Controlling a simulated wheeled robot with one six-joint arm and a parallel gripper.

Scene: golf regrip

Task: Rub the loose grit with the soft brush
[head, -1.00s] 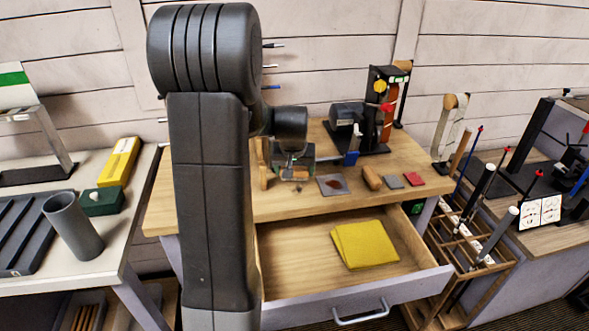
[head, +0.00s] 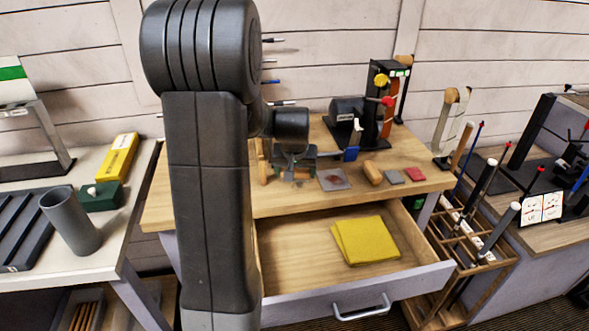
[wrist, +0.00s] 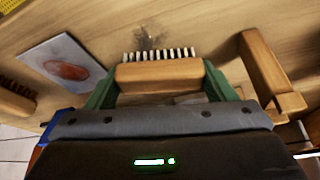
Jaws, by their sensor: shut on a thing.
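My gripper (wrist: 160,90) is shut on the soft brush (wrist: 160,74), a wooden block with a row of pale bristles. The bristles point away from the gripper, toward the bench top. The loose grit (wrist: 150,38) is a small dark smudge on the wood just beyond the bristles. I cannot tell whether the bristle tips touch the bench. In the head view my gripper (head: 293,160) is low over the bench, left of the grey plate, and the grit is hard to make out there.
A grey plate with a red-brown patch (head: 334,180) lies beside the gripper. A second wooden brush (head: 373,173), a grey pad (head: 394,177) and a red pad (head: 416,174) lie further right. A wooden piece (wrist: 264,66) stands close by. The open drawer (head: 300,245) holds yellow cloth (head: 365,240).

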